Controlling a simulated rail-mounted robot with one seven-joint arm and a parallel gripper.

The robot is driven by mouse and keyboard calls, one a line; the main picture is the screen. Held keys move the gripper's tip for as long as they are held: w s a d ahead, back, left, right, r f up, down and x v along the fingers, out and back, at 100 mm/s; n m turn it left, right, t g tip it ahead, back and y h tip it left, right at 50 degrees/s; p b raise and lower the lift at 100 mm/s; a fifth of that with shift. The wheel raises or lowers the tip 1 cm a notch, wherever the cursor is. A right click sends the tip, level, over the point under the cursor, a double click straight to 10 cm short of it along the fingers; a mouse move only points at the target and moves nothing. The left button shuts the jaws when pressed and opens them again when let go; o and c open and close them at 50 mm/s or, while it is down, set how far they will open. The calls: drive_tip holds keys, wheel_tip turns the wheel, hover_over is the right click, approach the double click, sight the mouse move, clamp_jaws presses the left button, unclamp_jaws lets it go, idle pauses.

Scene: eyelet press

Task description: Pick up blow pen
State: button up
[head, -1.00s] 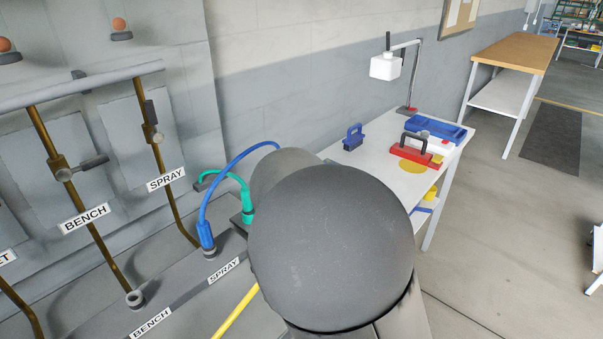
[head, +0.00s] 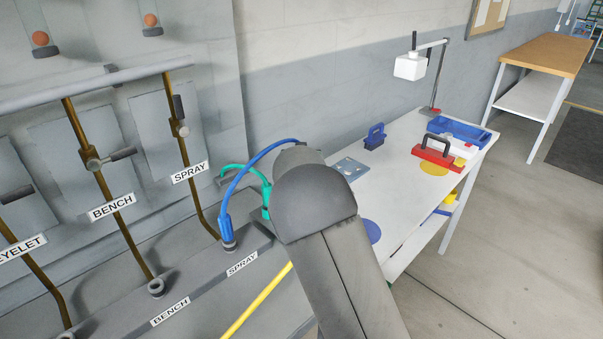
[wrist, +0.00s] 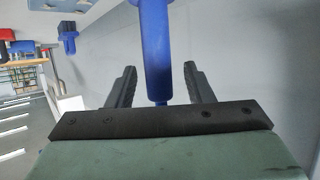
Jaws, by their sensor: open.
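In the wrist view a blue pen-shaped tool (wrist: 158,60), apparently the blow pen, stands lengthwise between the fingers of my gripper (wrist: 160,72). It has a thicker end at the top of the picture and a narrow tip near the palm. The fingers are apart, with a gap visible on each side of it. I cannot tell how deep it lies between them. In the head view my arm hides the gripper and the tool.
A blue hose (head: 240,174) and a green hose (head: 246,171) arch beside my arm near the SPRAY label (head: 242,264). A white table (head: 405,215) holds a blue handled block (head: 375,138), a red handled tool (head: 437,158) and a blue tray (head: 460,132). A lamp (head: 410,67) stands behind.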

drive_tip(key=shift+w+f, duration=0.2)
drive_tip(key=shift+w, duration=0.2)
drive_tip(key=shift+c, duration=0.4)
drive_tip(key=c, duration=0.8)
drive_tip(key=shift+c, duration=0.2)
drive_tip(key=shift+r, duration=0.1)
